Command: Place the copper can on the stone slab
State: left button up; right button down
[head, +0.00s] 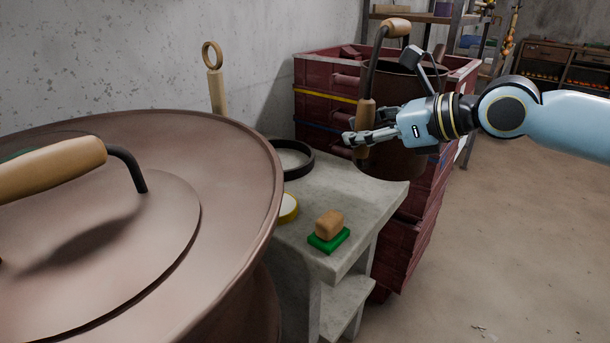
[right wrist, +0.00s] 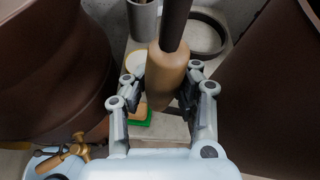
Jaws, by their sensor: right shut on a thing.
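The copper can (head: 392,166) is a dark brown vessel with a side handle that has a wooden grip (head: 366,118). My right gripper (head: 358,136) is shut on this grip, shown between its fingers in the right wrist view (right wrist: 166,75). Most of the can's middle is hidden behind my gripper and arm. The can is upright, with its base at the far right corner of the grey stone slab (head: 362,205); I cannot tell whether it touches. My left gripper is not in view.
A big copper vessel (head: 225,160) with a lid fills the left foreground. Red crates (head: 315,85) stand behind. Open floor lies right.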

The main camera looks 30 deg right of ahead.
pick_arm(q)
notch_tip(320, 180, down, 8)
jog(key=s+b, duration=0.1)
jog(key=b, duration=0.6)
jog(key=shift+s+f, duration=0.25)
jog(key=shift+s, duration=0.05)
pick_arm(e)
jog(key=w+a+f, duration=0.2)
jog(key=w+f, duration=0.8)
jog(key=shift+a, duration=0.15)
jog(key=c, duration=1)
grip_release()
jog(key=shift+f, duration=0.15)
jog(key=shift+c, duration=0.2)
